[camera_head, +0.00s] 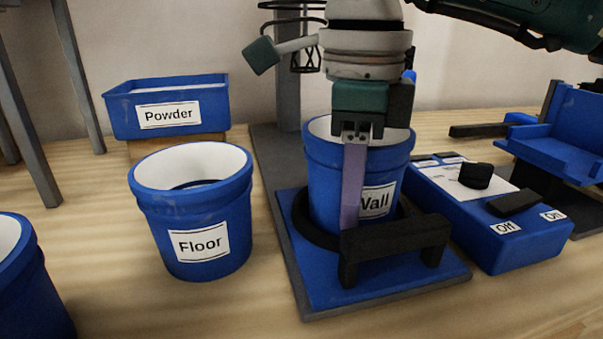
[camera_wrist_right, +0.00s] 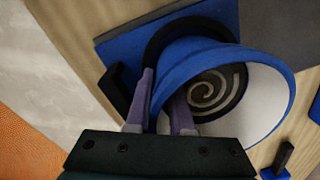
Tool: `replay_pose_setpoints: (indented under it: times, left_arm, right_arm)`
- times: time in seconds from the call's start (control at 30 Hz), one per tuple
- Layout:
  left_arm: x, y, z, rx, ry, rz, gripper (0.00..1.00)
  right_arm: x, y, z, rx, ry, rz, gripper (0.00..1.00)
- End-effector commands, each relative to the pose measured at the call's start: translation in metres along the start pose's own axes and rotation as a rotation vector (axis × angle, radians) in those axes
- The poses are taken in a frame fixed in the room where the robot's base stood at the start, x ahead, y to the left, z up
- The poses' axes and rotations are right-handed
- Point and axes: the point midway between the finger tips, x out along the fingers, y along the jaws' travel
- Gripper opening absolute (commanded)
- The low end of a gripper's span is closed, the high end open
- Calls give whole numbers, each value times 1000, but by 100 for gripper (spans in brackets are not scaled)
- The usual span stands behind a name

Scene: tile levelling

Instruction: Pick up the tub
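The tub marked "Wall" (camera_head: 325,185) is a blue bucket with a white inside, upright within a black ring on a blue base plate (camera_head: 325,290). My right gripper (camera_head: 354,228) points down at its near rim. In the right wrist view, the two purple fingers (camera_wrist_right: 162,88) straddle the tub's rim (camera_wrist_right: 210,52), one outside and one inside. A grey spiral shows at the tub's bottom. In the head view the inner finger is hidden. My left gripper is out of view.
A tub marked "Floor" (camera_head: 190,222) stands to the left, with a "Powder" bin (camera_head: 170,107) behind it. Another blue tub (camera_head: 28,290) is cut off at the left edge. A blue switch box (camera_head: 525,240) stands to the right. A black bracket (camera_head: 395,241) fronts the Wall tub.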

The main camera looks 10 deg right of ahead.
Motion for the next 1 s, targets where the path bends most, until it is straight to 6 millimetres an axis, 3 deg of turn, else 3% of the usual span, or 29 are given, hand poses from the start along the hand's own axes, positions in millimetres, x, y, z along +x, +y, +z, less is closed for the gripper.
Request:
replay_pose_setpoints:
  times: [0.17, 1.0]
  left_arm:
    - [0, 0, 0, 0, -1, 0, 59]
    - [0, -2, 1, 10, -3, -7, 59]
  right_arm:
    - [0, 0, 0, 0, 0, 0, 0]
    - [0, 0, 0, 0, 0, 0, 0]
